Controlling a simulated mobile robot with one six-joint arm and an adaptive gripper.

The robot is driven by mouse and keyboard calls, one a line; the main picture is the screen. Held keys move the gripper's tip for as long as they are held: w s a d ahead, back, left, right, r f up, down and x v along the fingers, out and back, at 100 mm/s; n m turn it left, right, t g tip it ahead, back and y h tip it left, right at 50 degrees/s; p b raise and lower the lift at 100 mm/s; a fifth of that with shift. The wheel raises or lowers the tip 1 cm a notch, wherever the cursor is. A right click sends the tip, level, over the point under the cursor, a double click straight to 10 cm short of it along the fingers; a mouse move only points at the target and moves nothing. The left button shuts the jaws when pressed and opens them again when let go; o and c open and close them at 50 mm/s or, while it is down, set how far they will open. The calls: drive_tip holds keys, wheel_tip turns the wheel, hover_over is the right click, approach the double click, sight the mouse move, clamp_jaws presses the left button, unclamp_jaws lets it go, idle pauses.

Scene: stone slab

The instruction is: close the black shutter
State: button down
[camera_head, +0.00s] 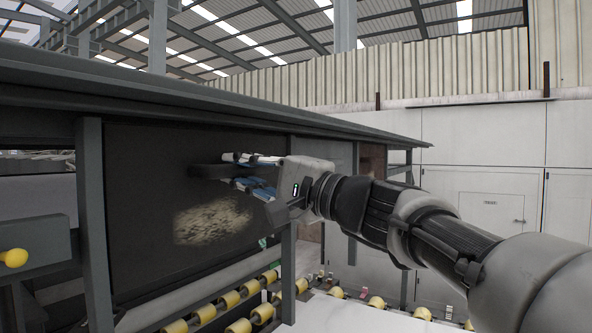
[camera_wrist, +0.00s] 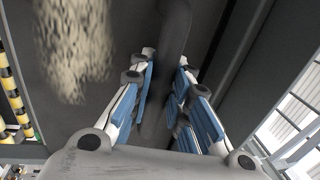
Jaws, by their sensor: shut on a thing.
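The black shutter (camera_head: 150,165) is a large dark flat panel set in a grey frame, left of centre in the head view. It has a pale worn patch low on its face. A dark bar handle (camera_head: 207,171) sticks out from the panel. My gripper (camera_head: 235,171) is shut on this handle, one finger above it and one below in the head view. In the wrist view the handle (camera_wrist: 174,30) runs between the blue-padded fingers, and the panel (camera_wrist: 115,60) lies behind it. The part of the handle inside the grip is partly hidden by the fingers.
A grey post (camera_head: 92,215) stands in front of the panel at left. A yellow knob (camera_head: 14,258) sits on a grey plate at far left. Yellow rollers (camera_head: 229,300) run below the panel. A dark overhanging roof edge (camera_head: 250,108) passes above my gripper.

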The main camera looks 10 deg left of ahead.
wheel_tip(320, 180, down, 25)
drive_tip(key=b, duration=2.6)
drive_tip(key=shift+w, duration=0.15)
drive_tip(key=shift+a, duration=0.1)
drive_tip(key=c, duration=1.9)
unclamp_jaws()
drive_tip(key=o, duration=0.4)
drive_tip(key=shift+r, duration=0.2)
